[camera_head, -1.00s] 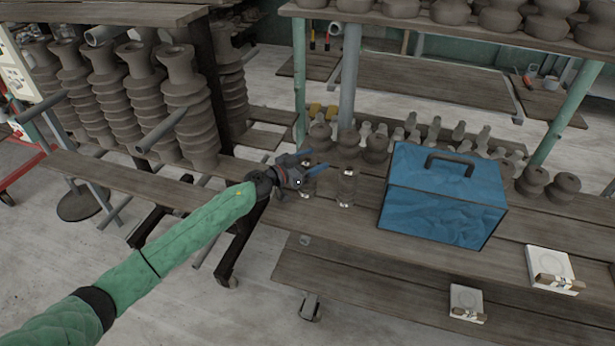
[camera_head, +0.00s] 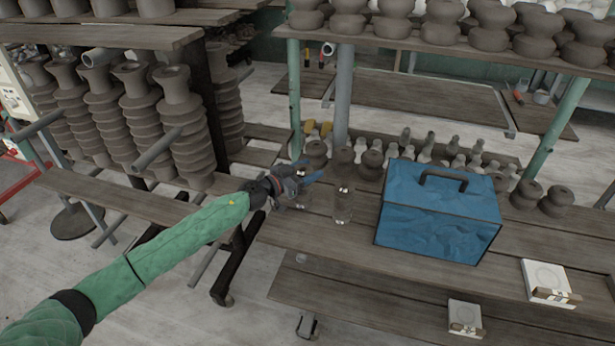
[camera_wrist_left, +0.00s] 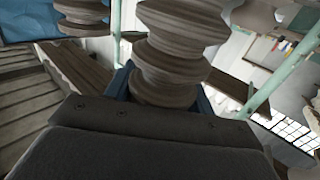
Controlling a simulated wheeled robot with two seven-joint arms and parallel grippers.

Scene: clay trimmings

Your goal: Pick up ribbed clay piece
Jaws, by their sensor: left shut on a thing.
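My left gripper (camera_head: 308,178) reaches in from the left over the wooden table, its blue fingers pointing right. In the left wrist view a grey-brown ribbed clay piece (camera_wrist_left: 172,55) with stacked rounded rings stands between the blue fingers (camera_wrist_left: 165,92), which are shut on it. Its lower end is hidden behind the gripper body. My right gripper is not in view.
A clear glass jar (camera_head: 343,207) stands just right of my gripper. A blue box (camera_head: 437,225) with a handle is further right. Tall ribbed clay columns (camera_head: 182,120) stand at the left. A shelf (camera_head: 450,50) of clay pots spans above. White scales (camera_head: 543,275) lie front right.

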